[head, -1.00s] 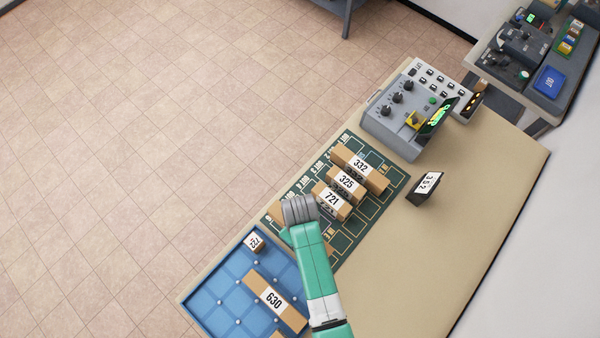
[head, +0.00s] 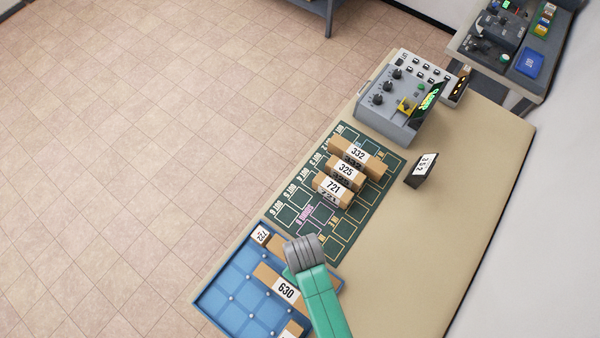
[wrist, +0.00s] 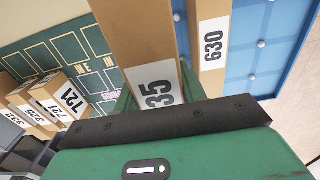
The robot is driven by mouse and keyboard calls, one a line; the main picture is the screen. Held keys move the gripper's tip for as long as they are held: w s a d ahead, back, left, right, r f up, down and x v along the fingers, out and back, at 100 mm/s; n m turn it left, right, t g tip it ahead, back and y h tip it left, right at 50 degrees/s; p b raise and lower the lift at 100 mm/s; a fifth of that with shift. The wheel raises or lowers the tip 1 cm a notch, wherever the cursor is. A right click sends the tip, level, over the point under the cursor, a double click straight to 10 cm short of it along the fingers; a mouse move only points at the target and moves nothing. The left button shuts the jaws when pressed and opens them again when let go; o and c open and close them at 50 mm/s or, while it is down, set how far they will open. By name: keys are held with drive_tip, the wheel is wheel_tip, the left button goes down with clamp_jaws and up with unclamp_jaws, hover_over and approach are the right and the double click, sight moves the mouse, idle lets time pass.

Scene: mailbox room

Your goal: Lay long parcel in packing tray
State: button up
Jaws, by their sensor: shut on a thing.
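In the head view, only a brown end of this parcel (head: 275,243) shows beside the wrist. The parcel is over the tray's mat-side edge, roughly parallel to parcel 630 (head: 265,274), which lies in the tray. I cannot tell whether it touches the tray floor.
A small parcel 732 (head: 260,234) sits in the tray's upper corner, close to the held parcel's end. Another parcel (head: 292,330) is at the lower edge. Parcels 332 (head: 372,164), 325 (head: 345,169) and 721 (head: 333,187) lie on the green mat (head: 342,235).

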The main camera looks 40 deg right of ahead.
wheel_tip(320, 180, down, 9)
drive_tip(key=shift+r, duration=0.1)
idle(0.3)
drive_tip(key=shift+b, duration=0.3)
drive_tip(key=shift+f, duration=0.25)
drive_tip(key=o, duration=1)
drive_tip(key=shift+c, duration=0.2)
drive_tip(key=shift+r, duration=0.15)
wheel_tip(320, 180, up, 12)
drive_tip(key=shift+r+p, duration=0.1)
drive_tip(key=shift+p, duration=0.5)
